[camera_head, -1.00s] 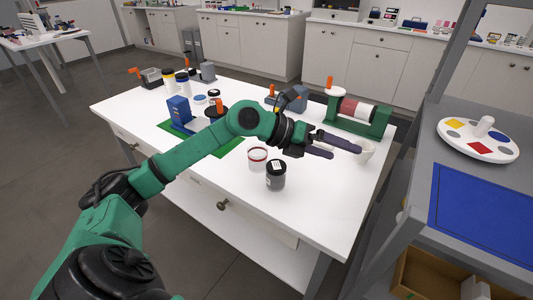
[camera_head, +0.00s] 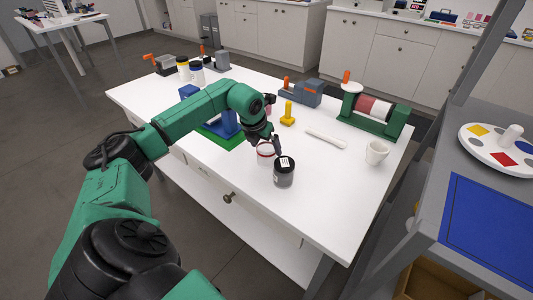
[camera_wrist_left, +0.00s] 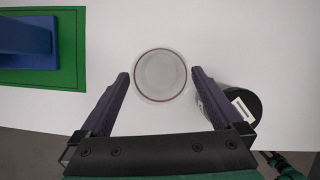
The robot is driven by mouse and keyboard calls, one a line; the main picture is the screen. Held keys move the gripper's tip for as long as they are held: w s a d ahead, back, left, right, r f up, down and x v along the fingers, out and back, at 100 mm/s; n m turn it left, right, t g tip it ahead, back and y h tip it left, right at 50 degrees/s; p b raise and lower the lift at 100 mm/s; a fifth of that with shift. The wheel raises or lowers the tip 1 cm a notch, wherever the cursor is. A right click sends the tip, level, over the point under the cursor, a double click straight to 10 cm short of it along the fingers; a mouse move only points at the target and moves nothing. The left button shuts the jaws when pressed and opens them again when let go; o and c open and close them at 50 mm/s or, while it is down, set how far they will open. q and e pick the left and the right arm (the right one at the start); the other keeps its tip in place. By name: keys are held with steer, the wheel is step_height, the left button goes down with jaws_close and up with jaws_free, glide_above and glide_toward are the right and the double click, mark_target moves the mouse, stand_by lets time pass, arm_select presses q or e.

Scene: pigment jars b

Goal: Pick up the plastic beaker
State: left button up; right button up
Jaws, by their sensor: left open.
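The plastic beaker (camera_head: 265,157) is a small clear cup with a red rim line, upright on the white table beside a dark jar. In the left wrist view the beaker (camera_wrist_left: 160,75) shows from above as a pale circle. My left gripper (camera_head: 268,143) points down over it and partly hides it in the head view. Its jaws (camera_wrist_left: 160,78) are open, with one finger on each side of the beaker in the wrist view. I cannot tell how far down they reach. My right gripper is not in view.
The black-lidded jar (camera_head: 284,172) stands close by the beaker; in the wrist view the jar (camera_wrist_left: 241,104) is just beyond the right finger. A blue stand (camera_head: 222,124) is on a green mat (camera_wrist_left: 68,77).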

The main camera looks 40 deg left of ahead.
arm_select(q)
steer(key=shift+x, duration=0.9)
steer(key=shift+r, duration=0.1)
steer(key=c, duration=1.1)
steer(key=shift+r, duration=0.1)
